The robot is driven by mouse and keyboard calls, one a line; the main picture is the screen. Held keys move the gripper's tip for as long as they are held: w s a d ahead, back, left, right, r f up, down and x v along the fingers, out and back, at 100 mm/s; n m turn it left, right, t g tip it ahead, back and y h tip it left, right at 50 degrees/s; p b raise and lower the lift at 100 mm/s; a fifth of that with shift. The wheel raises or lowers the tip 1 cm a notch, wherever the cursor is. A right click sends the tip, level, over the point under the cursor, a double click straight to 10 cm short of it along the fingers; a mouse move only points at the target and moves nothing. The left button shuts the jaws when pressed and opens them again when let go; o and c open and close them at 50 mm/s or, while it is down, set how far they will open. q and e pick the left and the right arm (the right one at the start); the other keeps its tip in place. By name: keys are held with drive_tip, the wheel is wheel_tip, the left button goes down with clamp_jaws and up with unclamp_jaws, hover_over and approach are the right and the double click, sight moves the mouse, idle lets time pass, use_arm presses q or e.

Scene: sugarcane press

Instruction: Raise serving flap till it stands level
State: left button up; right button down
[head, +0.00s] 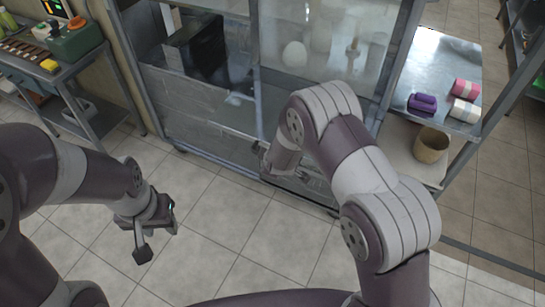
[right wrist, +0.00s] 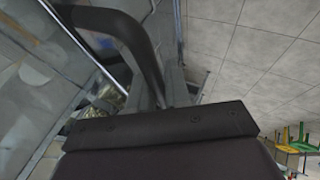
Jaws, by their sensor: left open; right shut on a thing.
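The serving flap appears to be the grey metal panel (head: 195,100) on the front of the glazed stall, below the glass. It looks steep, not level; its right part is hidden behind my right arm. My right gripper (head: 264,158) is low at the front of this panel, mostly hidden by my own forearm. In the right wrist view a dark curved bar (right wrist: 143,45) runs up from the gripper, beside grey metal surfaces. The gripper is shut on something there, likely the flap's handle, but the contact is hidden. My left gripper (head: 156,236) is open and empty above the floor tiles, apart from the stall.
A side shelf (head: 440,65) at right holds purple, pink and white rolls, with a woven basket (head: 431,145) below. A metal table (head: 45,70) with a green device stands at left. Tiled floor (head: 215,225) before the stall is free. Coloured stools (right wrist: 291,140) show in the right wrist view.

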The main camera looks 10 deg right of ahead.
drive_tip(key=shift+s+a+f, duration=0.1)
drive_tip(key=shift+s+f, duration=0.1)
drive_tip(key=shift+s, duration=0.05)
drive_tip(key=c, duration=1.4)
unclamp_jaws()
drive_tip(key=shift+c, duration=0.2)
drive_tip(key=shift+s+a+r, duration=0.1)
drive_tip(key=shift+r, duration=0.05)
drive_tip(key=shift+r, duration=0.1)
drive_tip(key=shift+s+r, duration=0.1)
drive_tip(key=shift+r, duration=0.15)
drive_tip(key=v, duration=1.2)
